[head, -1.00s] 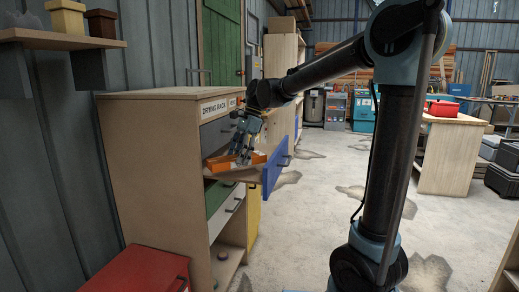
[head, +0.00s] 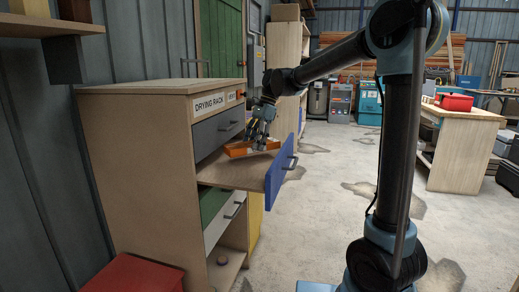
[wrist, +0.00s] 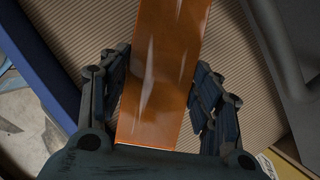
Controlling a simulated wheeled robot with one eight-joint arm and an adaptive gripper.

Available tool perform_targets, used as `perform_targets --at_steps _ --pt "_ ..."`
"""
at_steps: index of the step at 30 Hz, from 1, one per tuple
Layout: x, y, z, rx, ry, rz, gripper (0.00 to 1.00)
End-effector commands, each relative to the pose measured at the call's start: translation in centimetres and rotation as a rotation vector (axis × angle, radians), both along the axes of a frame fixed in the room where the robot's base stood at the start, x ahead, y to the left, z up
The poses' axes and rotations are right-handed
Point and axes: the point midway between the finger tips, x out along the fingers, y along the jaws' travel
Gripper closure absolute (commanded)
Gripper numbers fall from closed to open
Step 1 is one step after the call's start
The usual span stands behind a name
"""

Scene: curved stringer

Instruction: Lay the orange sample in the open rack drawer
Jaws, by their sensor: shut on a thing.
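The orange sample (head: 237,150) is a flat, long orange strip. It is over the open drawer, which has a blue front (head: 281,172) and a bare tan floor (head: 232,175). My gripper (head: 258,141) points down and is shut on the sample, with a finger on each long side. In the wrist view the sample (wrist: 160,75) runs up between the fingers, above the ribbed tan drawer floor (wrist: 235,75). The blue drawer front (wrist: 42,75) is at the left there. I cannot tell whether the sample touches the drawer floor.
The drawer belongs to the wooden drying rack (head: 140,180). A closed grey drawer (head: 217,131) is above it, and a white one (head: 224,222) below. A red box (head: 132,275) stands in front.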

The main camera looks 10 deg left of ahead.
Motion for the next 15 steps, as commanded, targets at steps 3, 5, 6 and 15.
perform_targets --at_steps 3,5,6,15 --pt "0.1 -0.1 -0.4 0.0 0.0 -0.001 0.73" --pt "0.1 -0.1 -1.1 0.0 0.0 -0.001 0.73" --pt "0.1 -0.1 -1.5 0.0 0.0 -0.001 0.73" --pt "0.2 -0.2 -3.5 0.0 0.0 -0.003 0.73"
